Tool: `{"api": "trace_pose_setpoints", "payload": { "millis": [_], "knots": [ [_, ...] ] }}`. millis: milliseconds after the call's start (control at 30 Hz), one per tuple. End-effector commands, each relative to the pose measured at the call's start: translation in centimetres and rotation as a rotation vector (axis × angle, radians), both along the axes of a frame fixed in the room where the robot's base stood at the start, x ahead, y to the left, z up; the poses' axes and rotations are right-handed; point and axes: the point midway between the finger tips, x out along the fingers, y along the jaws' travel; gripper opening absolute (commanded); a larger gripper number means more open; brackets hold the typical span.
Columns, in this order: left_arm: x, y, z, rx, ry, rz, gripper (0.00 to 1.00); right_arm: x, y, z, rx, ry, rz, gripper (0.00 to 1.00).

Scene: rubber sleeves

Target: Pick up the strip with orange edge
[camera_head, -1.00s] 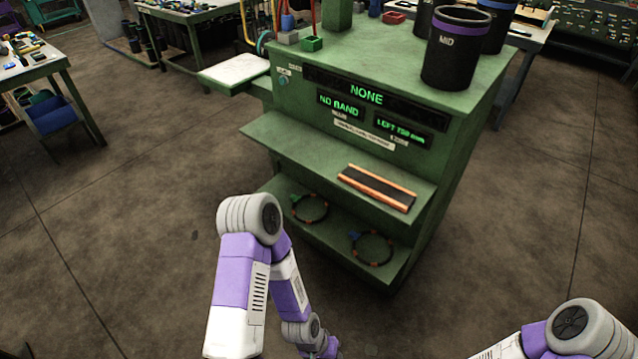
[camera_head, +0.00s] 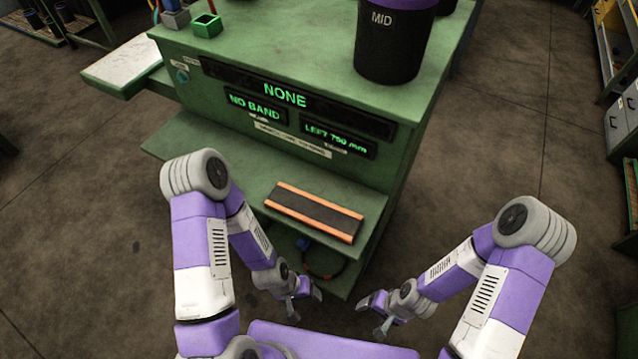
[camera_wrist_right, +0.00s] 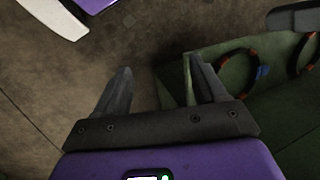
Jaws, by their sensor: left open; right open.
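The strip with orange edges (camera_head: 314,212) is dark with an orange band along each long side. It lies flat on the upper green shelf (camera_head: 262,190) of the green bench in the head view. My left gripper (camera_head: 305,300) is in front of and below the strip, apart from it. My right gripper (camera_head: 374,312) is to the right, also lower and apart from the strip. In the right wrist view my right gripper's fingers (camera_wrist_right: 160,92) are spread with nothing between them. The left fingertips are small in the head view, and the left gripper appears open and empty.
A black cylinder marked MID (camera_head: 392,50) stands on the bench top (camera_head: 290,45). Display panels (camera_head: 284,95) reading NONE, NO BAND and LEFT 750 mm are on the bench front. Banded rings (camera_wrist_right: 238,65) lie on the lower shelf.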

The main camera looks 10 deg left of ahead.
Motion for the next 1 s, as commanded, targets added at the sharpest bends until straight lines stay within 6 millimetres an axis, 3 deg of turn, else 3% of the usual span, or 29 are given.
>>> {"api": "trace_pose_setpoints", "payload": {
  "millis": [33,167,333,433,533,700,867,1000],
  "knots": [
    [-0.1,0.0,0.1,0.0,0.002,-0.001,0.66,-0.5,-0.6,0.3,-0.003,0.057,-0.042,0.79],
    [-0.1,0.0,0.5,0.0,0.002,0.0,0.66,-2.7,-1.4,2.0,0.031,0.288,-0.212,0.99],
    [-0.1,0.0,0.9,-0.001,0.003,0.0,0.66,-3.6,-0.2,7.0,0.219,0.629,-0.509,1.0],
    [-0.1,0.0,1.2,0.0,0.002,0.0,0.66,-2.0,1.0,11.0,0.404,0.787,-0.676,1.0],
    [-0.1,0.0,1.4,0.0,0.002,0.0,0.66,0.9,1.6,15.3,0.624,0.896,-0.814,1.0],
    [-0.1,0.0,1.6,0.0,0.002,0.0,0.66,5.9,0.5,21.5,0.966,0.969,-0.953,1.0],
    [-0.1,0.0,1.7,0.0,0.001,0.0,0.66,8.5,-0.9,24.7,1.151,0.975,-0.999,1.0],
    [-0.1,0.0,1.4,0.0,0.001,0.0,0.66,9.3,-0.1,25.4,1.198,0.977,-1.002,1.0]
  ]
}}
